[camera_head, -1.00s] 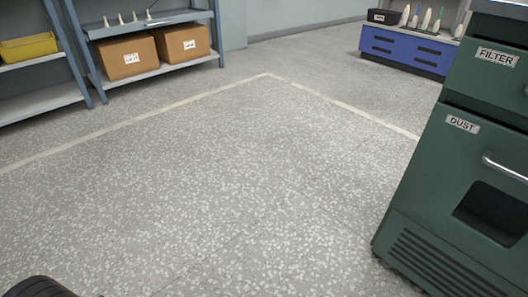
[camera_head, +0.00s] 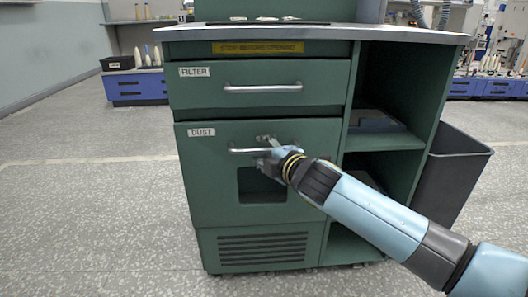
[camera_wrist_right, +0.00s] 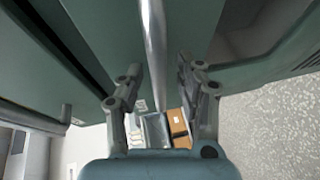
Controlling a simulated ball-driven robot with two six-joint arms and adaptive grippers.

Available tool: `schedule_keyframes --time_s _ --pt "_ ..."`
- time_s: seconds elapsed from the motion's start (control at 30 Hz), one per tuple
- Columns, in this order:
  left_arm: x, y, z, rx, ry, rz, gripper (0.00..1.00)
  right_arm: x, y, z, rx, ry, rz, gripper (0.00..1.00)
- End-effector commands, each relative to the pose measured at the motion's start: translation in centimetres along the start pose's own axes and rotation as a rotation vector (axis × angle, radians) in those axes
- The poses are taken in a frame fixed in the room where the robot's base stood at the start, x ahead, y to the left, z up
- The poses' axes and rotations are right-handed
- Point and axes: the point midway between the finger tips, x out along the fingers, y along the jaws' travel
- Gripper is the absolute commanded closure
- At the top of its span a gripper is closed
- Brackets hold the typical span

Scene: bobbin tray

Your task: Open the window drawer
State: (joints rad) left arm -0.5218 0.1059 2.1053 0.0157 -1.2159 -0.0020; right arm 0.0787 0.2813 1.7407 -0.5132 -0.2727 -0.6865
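The window drawer (camera_head: 213,180) is the lower green drawer front with a DUST label and a dark window opening; it looks closed in the cabinet. Its handle (camera_head: 240,151) is a horizontal metal bar above the window. My right gripper (camera_head: 264,146) is at the right part of this handle and hides some of it. In the right wrist view the handle bar (camera_wrist_right: 153,40) runs between the two fingers of my right gripper (camera_wrist_right: 158,72). The fingers are apart, with visible gaps on both sides of the bar. My left gripper is not in view.
Above is the FILTER drawer (camera_head: 330,83) with its own bar handle (camera_head: 263,88). The cabinet's open shelves (camera_head: 385,141) are on the right, beside a grey bin (camera_head: 456,170). The floor (camera_head: 90,200) left of the cabinet is clear.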

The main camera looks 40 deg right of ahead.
Motion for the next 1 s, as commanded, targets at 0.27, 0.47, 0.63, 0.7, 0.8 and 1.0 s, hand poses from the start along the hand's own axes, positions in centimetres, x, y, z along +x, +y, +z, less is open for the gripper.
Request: schedule_keyframes --time_s 0.27,0.47,0.63,0.7,0.8,1.0 --pt "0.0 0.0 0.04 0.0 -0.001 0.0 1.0 -0.03 0.02 -0.01 0.0 0.0 0.0 0.83" --pt "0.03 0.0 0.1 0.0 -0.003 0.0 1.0 -0.04 0.02 -0.01 0.0 0.0 0.0 1.0" --pt "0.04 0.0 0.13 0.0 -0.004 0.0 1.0 -0.04 0.02 -0.01 0.0 0.0 0.0 1.0" --pt "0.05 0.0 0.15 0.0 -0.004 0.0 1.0 -0.04 0.02 -0.01 0.0 0.0 0.0 1.0" --pt "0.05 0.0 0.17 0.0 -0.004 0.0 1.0 -0.04 0.02 -0.01 0.001 0.0 0.0 1.0" --pt "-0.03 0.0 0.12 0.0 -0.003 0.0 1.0 -0.12 0.02 -0.04 0.002 0.0 0.0 1.0"
